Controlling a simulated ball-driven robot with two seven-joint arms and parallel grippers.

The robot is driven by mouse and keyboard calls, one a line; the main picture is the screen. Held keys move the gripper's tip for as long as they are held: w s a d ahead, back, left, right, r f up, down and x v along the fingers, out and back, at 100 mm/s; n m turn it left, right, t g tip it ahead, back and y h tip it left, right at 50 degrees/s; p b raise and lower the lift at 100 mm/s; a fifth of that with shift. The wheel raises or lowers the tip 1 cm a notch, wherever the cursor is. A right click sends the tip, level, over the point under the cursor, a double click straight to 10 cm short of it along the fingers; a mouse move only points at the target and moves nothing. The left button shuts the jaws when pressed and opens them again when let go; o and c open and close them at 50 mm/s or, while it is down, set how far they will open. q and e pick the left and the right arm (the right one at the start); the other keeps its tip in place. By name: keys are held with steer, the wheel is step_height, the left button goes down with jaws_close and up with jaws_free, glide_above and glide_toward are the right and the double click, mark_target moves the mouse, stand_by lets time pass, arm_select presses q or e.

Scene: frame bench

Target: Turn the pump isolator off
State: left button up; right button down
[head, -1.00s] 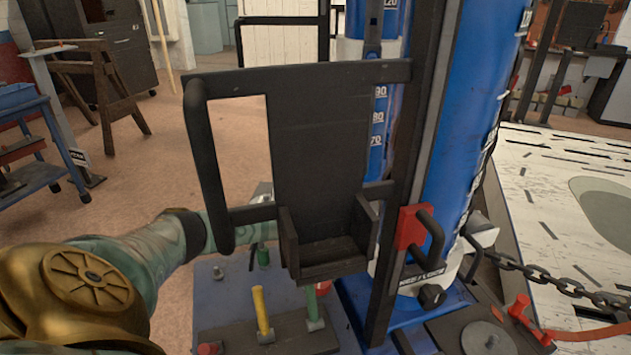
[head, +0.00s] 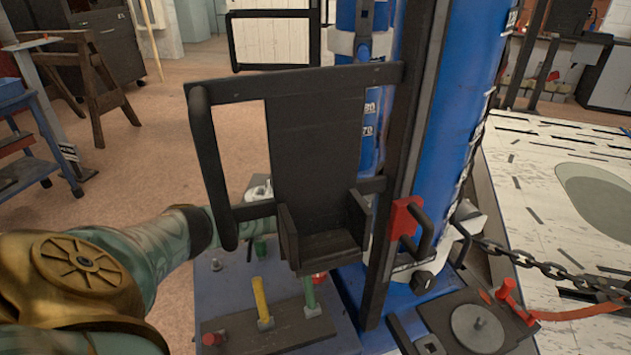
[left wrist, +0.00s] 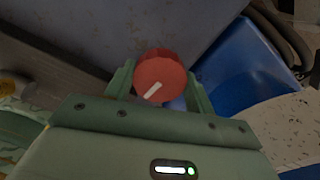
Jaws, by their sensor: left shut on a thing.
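The pump isolator appears as a round red knob (left wrist: 160,76) with a white mark, in the left wrist view. The mark slants from lower left to upper right. My left gripper (left wrist: 158,88) has its green fingers on either side of the knob, shut on it. In the head view my left arm reaches in from the left, and its gripper is hidden behind the dark upright panel (head: 315,140). A bit of red (head: 319,277) shows below that panel; I cannot tell if it is the knob. My right gripper is not in view.
A black tube handle (head: 210,165) stands at the panel's left. Yellow (head: 262,298) and green (head: 309,292) levers stand on the base below. A blue cylinder (head: 450,130) with a red-based handle (head: 405,217) in front and a chain (head: 540,265) are at right. Open floor lies left.

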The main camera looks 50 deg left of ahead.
arm_select(q)
steer(key=o, duration=1)
steer(key=shift+r, duration=0.1)
step_height(320, 180, up, 16)
steer(key=p, duration=0.6)
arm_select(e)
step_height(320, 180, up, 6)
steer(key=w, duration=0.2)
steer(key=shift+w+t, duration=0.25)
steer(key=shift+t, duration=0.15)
arm_select(q)
steer(key=shift+r+p, duration=0.15)
steer(key=shift+p, duration=0.15)
